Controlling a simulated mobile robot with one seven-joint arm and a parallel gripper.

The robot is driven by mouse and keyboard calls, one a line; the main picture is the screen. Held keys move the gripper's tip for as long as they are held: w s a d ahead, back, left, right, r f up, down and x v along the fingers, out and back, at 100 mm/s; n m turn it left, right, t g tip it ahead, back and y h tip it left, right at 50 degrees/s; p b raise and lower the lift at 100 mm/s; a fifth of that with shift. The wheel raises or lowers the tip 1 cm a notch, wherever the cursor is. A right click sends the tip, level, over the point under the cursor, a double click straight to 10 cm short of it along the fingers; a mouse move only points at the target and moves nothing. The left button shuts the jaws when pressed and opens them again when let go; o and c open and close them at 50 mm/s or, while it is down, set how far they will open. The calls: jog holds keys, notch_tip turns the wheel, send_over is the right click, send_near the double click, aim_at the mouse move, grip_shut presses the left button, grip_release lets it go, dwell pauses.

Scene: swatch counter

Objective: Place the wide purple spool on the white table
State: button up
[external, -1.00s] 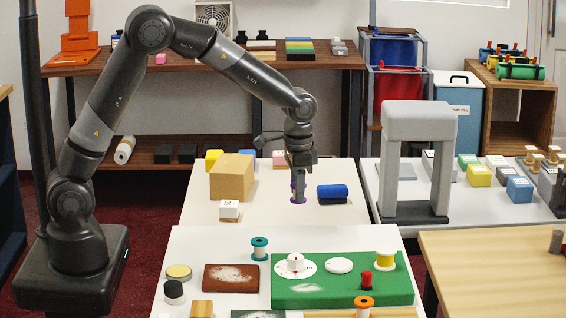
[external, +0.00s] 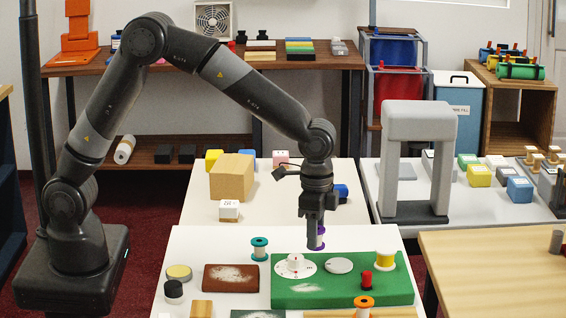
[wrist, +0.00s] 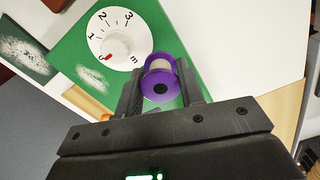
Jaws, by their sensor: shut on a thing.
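The purple spool (wrist: 157,91) with a pale core is held between the two fingers of my gripper (wrist: 160,78) in the wrist view. In the external view my gripper (external: 316,244) points down, with part of the purple spool (external: 321,238) showing beside its fingers; the rest is hidden. The spool appears held above the back part of the green board (external: 340,290), which lies on the front white table (external: 220,240). A second white table (external: 270,212) stands behind it.
The green board carries a white dial (external: 293,268), a grey disc (external: 339,266), a red spool (external: 367,280) and a yellow spool (external: 385,260). A teal spool (external: 259,249) stands left of the board. A grey arch (external: 391,165) rises at the right.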

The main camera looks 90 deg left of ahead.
jog(key=s+d+r+m, duration=0.25)
jog(key=s+m, duration=0.25)
jog(key=s, duration=0.7)
jog(key=s+d+r+m, duration=0.2)
jog(key=s+d+m, duration=0.15)
jog(key=s, duration=0.95)
jog(key=shift+m, duration=0.25)
jog(key=w+a+f, duration=0.2)
jog(key=a, duration=0.1)
jog(key=w+a+f, duration=0.2)
jog(key=a, duration=0.1)
jog(key=w+a+f, duration=0.2)
jog(key=w+a, duration=0.1)
jog(key=shift+a+f, duration=0.2)
jog(key=shift+f, duration=2.05)
jog(key=o, duration=0.6)
jog(key=shift+f, duration=0.15)
jog(key=shift+o, duration=0.7)
